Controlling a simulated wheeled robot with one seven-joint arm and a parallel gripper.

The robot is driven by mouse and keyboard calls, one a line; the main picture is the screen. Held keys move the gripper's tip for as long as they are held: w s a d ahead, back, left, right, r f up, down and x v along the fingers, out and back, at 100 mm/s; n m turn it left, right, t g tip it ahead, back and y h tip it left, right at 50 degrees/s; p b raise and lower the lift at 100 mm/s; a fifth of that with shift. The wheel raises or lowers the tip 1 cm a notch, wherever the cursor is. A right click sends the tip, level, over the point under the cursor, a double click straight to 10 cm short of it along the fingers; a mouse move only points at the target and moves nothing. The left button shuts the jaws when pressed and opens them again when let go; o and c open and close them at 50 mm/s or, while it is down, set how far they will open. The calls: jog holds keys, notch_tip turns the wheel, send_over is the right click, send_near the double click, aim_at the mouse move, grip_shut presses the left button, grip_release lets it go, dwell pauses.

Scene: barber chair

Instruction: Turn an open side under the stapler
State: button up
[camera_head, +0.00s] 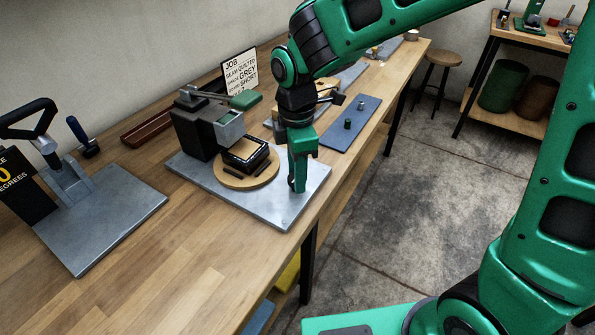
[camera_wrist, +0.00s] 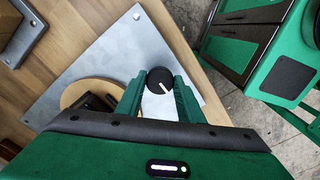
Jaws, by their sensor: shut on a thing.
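The stapler (camera_head: 196,125), a dark block with a green lever, stands on a grey metal plate (camera_head: 276,210). Before it, a dark square piece (camera_head: 250,152) with a tan top sits on a round wooden disc (camera_head: 236,182). The stapler's head overhangs or comes close to the piece's far edge; I cannot tell which. My gripper (camera_head: 297,187) points down at the plate's right side, beside the disc. In the wrist view, its fingers (camera_wrist: 158,98) are shut on a black knob (camera_wrist: 159,76) with a white mark. The disc (camera_wrist: 75,93) and piece are partly hidden there.
A press with a metal plate (camera_head: 100,222) stands at the left. A sign (camera_head: 240,72) is behind the stapler. A blue-grey mat (camera_head: 352,125) with small pegs lies beyond my gripper. The bench's front left is clear.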

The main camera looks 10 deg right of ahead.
jog(key=o, duration=1)
jog(key=shift+o, duration=0.2)
notch_tip(320, 180, up, 11)
jog(key=shift+w+f, duration=0.1)
jog(key=s+d+m, duration=0.3)
jog(key=d+m, duration=0.3)
jog(key=d, duration=0.5)
jog(key=s+d+m, duration=0.2)
jog(key=d+m, duration=0.5)
jog(key=d, duration=0.5)
jog(key=s+d+f+m, duration=0.2)
jog(key=s+d+m, duration=0.4)
jog(key=s, duration=0.1)
jog(key=s+d+f+m, duration=0.3)
jog(key=s+d+m, duration=0.2)
jog(key=s+m, duration=0.2)
jog(key=shift+s+d+f, duration=0.15)
jog(key=shift+s+d, duration=0.25)
jog(key=shift+s, duration=0.1)
